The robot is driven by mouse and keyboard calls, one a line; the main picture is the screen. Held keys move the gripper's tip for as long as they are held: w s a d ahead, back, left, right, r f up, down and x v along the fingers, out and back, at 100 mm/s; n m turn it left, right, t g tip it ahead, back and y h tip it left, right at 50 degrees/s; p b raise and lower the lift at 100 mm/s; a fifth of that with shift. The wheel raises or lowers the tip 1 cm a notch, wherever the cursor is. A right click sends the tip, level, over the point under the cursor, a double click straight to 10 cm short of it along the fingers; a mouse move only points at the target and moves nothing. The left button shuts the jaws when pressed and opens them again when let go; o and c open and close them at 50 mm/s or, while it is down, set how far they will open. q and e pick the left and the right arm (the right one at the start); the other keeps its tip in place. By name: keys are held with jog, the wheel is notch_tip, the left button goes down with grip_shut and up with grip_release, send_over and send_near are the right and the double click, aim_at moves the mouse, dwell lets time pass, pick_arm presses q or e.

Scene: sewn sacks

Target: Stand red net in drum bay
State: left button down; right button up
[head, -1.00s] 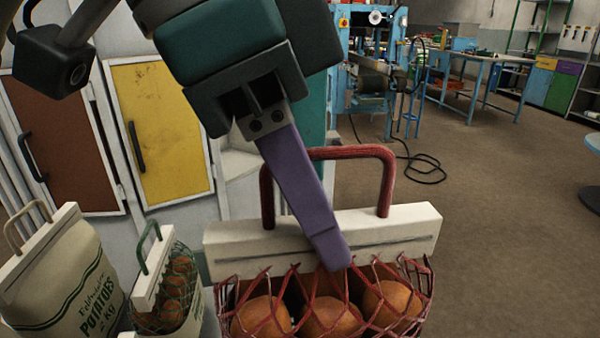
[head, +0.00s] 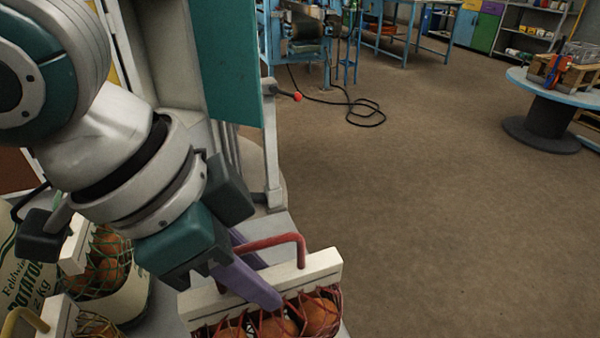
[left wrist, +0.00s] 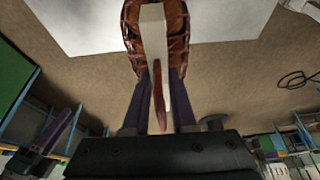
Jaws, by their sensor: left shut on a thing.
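The red net (head: 321,317) of round orange produce has a white top bar and a red loop handle (head: 300,248). It is at the bottom of the head view, cut off by the frame edge. My left gripper (head: 263,285) has its purple fingers shut on the top of the net at the handle. In the left wrist view the net (left wrist: 131,42) hangs beyond the fingers, its bar between them. A round table (head: 552,92) with a black drum-like base stands at the far right, with a wooden rack (head: 545,68) on it. I cannot tell which part is the drum bay.
A green net (head: 107,262), a yellow-handled net (head: 92,325) and a potato sack (head: 27,268) stand at the lower left. A teal panel (head: 226,60) and a post with a red knob (head: 297,97) are ahead. A black cable lies on the floor. The brown floor at right is clear.

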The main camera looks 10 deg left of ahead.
pick_arm(q)
jog(key=shift+f+b, duration=0.35)
jog(key=shift+f, duration=1.5)
jog(key=c, duration=0.7)
grip_release()
jog(key=shift+f, duration=0.1)
jog(key=p+v, duration=0.2)
jog(key=v, duration=1)
jog(key=shift+p, duration=0.4)
